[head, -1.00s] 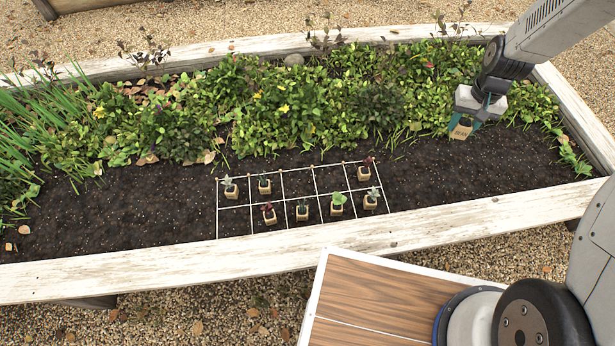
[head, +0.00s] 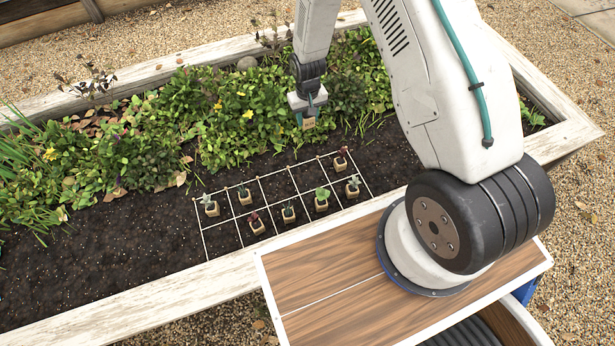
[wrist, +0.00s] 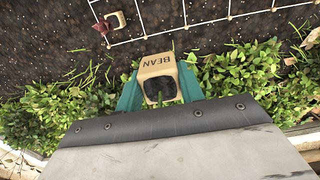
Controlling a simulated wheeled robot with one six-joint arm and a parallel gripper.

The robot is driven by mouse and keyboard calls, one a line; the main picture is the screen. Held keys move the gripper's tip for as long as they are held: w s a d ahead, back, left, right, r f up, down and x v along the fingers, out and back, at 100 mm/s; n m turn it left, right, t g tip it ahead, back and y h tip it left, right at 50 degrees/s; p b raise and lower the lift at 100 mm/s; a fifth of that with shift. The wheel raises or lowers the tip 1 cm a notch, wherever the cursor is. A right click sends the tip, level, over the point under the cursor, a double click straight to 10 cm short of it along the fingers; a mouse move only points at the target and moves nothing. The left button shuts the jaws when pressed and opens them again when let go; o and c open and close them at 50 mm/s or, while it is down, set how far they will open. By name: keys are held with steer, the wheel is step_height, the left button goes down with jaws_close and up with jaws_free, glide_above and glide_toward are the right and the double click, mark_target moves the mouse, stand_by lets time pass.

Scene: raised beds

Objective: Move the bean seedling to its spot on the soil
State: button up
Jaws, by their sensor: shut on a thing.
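My gripper (head: 309,120) has teal fingers and is shut on a small tan pot, the bean seedling (wrist: 157,70). The pot reads BEAN in the wrist view, with dark soil and a bit of green stem showing; most of the plant is hidden. In the head view the pot (head: 309,124) hangs in the air just behind the white grid (head: 284,170) on the soil. The grid has two rows of cells. Several potted seedlings stand in it. Bare cells show at the middle back (head: 277,187), beside it to the right (head: 307,176), and at the front left (head: 221,238).
A red-leaved seedling (head: 340,162) stands in the back right cell; its pot also shows in the wrist view (wrist: 115,20). Dense green plants (head: 215,120) fill the bed behind. A white wooden rim (head: 130,315) runs along the front. Bare soil (head: 100,250) lies left of the grid.

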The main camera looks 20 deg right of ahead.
steer(key=s+f, duration=0.1)
steer(key=f, duration=0.6)
steer(key=s+a+f, duration=0.1)
steer(key=s+f, duration=0.1)
steer(key=f, duration=0.5)
steer(key=s+f, duration=0.2)
steer(key=f, duration=0.6)
steer(key=shift+a, duration=0.2)
steer(key=shift+f, duration=2.25)
steer(key=shift+f, duration=0.1)
steer(key=o, duration=0.9)
steer(key=shift+o, duration=0.4)
